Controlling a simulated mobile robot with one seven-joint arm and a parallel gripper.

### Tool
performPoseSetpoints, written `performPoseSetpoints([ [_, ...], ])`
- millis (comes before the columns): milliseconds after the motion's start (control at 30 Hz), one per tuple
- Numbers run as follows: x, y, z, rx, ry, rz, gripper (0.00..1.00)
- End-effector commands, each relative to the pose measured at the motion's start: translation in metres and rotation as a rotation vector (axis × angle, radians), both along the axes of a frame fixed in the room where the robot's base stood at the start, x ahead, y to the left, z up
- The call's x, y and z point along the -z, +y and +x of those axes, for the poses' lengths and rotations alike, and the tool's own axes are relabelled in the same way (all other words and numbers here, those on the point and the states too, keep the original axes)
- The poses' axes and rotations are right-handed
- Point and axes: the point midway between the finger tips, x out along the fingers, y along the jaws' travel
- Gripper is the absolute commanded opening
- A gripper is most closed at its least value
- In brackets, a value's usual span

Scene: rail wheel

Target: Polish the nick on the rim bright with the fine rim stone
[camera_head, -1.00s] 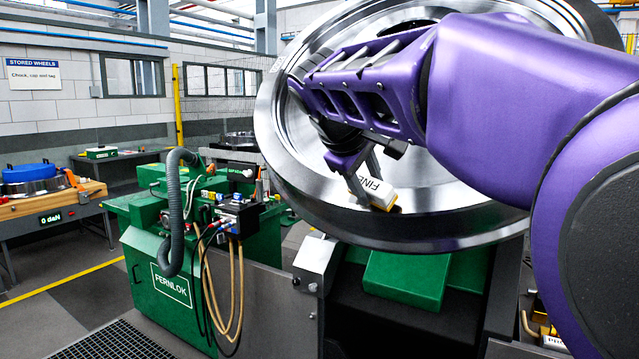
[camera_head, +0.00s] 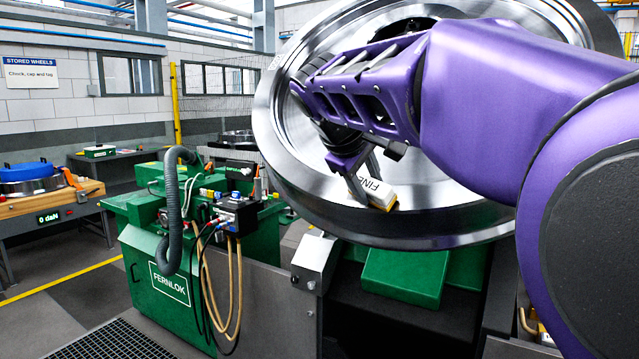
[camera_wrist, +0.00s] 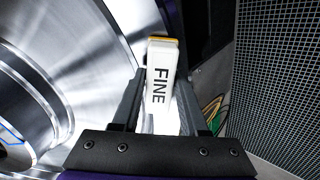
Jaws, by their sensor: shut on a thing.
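The rail wheel (camera_head: 285,165) is a large, shiny steel disc standing tilted in the head view. My purple arm covers part of its face. My gripper (camera_head: 362,178) is shut on the fine rim stone (camera_head: 378,193), a white block marked FINE with a tan end. The stone is at the wheel's lower rim in the head view; I cannot tell whether it touches. In the wrist view the stone (camera_wrist: 162,85) sits between the fingers of my gripper (camera_wrist: 158,112), its tan end pointing away, with the wheel (camera_wrist: 85,60) on the left. I cannot make out the nick.
A green FERNLOK machine (camera_head: 170,285) with hoses stands left of the wheel. A green block (camera_head: 403,275) is below the wheel. A wooden-topped bench (camera_head: 45,203) with a blue-topped item and a "0 daN" display is far left. A dark mesh panel (camera_wrist: 280,70) fills the wrist view's right.

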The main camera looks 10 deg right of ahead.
Motion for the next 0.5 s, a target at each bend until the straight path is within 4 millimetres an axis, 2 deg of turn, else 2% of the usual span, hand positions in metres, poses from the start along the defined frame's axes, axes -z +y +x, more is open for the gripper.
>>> performPoseSetpoints([
  [500,0.0047,-0.0025,0.0051,0.000,0.000,0.000,0.00],
])
